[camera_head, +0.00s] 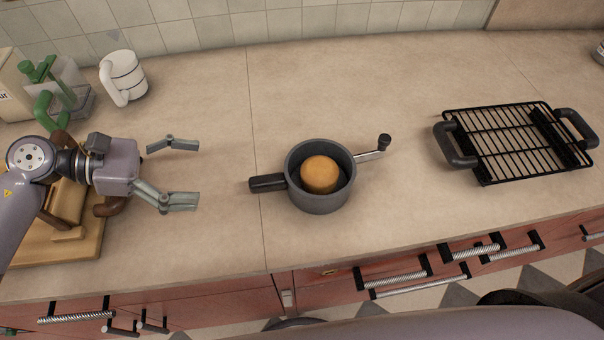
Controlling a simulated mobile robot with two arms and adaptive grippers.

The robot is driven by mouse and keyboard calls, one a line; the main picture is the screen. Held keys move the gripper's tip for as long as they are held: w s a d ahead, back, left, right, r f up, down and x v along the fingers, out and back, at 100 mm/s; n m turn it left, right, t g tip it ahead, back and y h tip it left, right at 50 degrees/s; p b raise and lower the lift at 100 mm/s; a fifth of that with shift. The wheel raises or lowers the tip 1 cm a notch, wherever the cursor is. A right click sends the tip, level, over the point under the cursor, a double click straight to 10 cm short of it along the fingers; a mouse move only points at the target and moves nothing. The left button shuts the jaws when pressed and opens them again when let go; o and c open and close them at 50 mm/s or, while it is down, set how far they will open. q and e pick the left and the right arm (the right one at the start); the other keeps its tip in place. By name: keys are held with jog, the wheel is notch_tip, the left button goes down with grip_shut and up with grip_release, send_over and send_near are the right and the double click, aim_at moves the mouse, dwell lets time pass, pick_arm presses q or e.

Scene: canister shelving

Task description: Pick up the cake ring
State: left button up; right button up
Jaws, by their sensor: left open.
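My left gripper (192,172) comes in from the left, its two fingers spread apart with nothing between them. It is above the counter, to the left of a dark grey round pot (322,201). The pot has a black handle on its left and a metal crank with a dark knob on its right. A round orange-brown piece (320,174) sits inside the pot; I cannot tell whether it is the cake ring, and no clear ring shape shows. My right gripper is not in view.
A black wire rack (518,140) with two handles lies at the right. A white mug-like canister (124,76) and a green-handled item (62,88) stand at the back left. A wooden board (80,244) lies under my left arm. The counter (400,75) is clear behind the pot.

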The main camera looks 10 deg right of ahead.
pick_arm(q)
jog(key=p, duration=0.5)
send_near(284, 180)
jog(key=d+f, duration=0.2)
jog(key=d, duration=0.1)
jog(key=w+d+f, duration=0.1)
jog(key=shift+d, duration=0.25)
jog(key=shift+d+p, duration=0.25)
jog(key=shift+p, duration=0.1)
jog(key=p+x, duration=0.2)
jog(key=x, duration=0.2)
jog(key=shift+d+f, duration=0.1)
jog(key=shift+d, duration=0.05)
jog(key=shift+d+f, duration=0.15)
jog(key=shift+f, duration=0.05)
jog(key=shift+c, duration=0.5)
grip_shut()
